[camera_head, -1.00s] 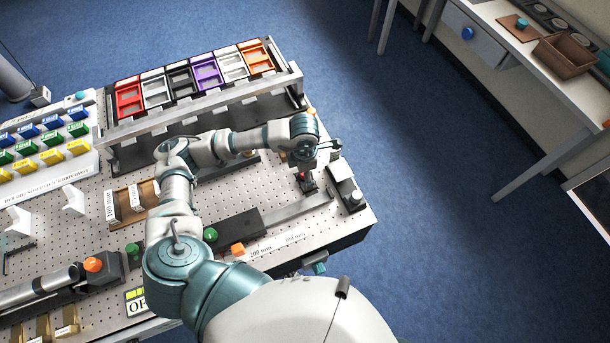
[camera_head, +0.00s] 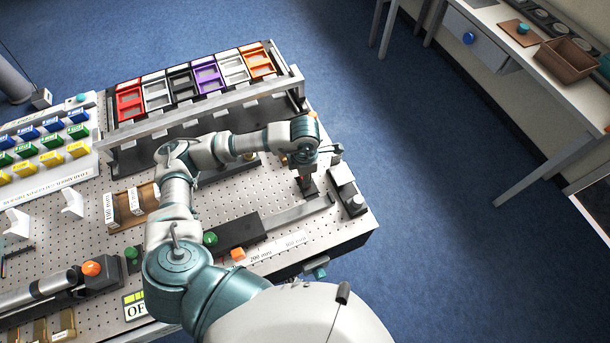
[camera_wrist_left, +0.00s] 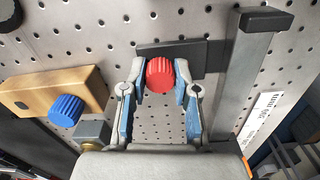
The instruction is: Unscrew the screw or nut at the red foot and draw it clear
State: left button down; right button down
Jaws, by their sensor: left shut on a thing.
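A dark flat bar (camera_wrist_left: 200,53) lies beside and behind the knob. The knob's underside and any thread are hidden. My right gripper is not in view.
A grey metal rail (camera_wrist_left: 242,75) stands right of the gripper in the wrist view. A wooden block (camera_wrist_left: 45,92) with a blue knob (camera_wrist_left: 65,111) is at left. Coloured bins (camera_head: 205,72) stand behind a rail at the back. Blue floor lies beyond the table's right edge.

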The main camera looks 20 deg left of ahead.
pick_arm(q)
jog(key=n, duration=0.5)
jog(key=shift+s+d+f+p, duration=0.1)
jog(key=shift+s+f+p, duration=0.1)
jog(key=shift+s+p, duration=0.1)
jog(key=n, duration=0.3)
jog(key=shift+p, duration=0.4)
jog(key=shift+n, duration=1)
jog(key=n+p, duration=0.1)
jog(key=n, duration=0.2)
jog(key=shift+d+r+p, duration=0.1)
jog(key=shift+p, duration=0.2)
jog(key=shift+n, duration=1.1)
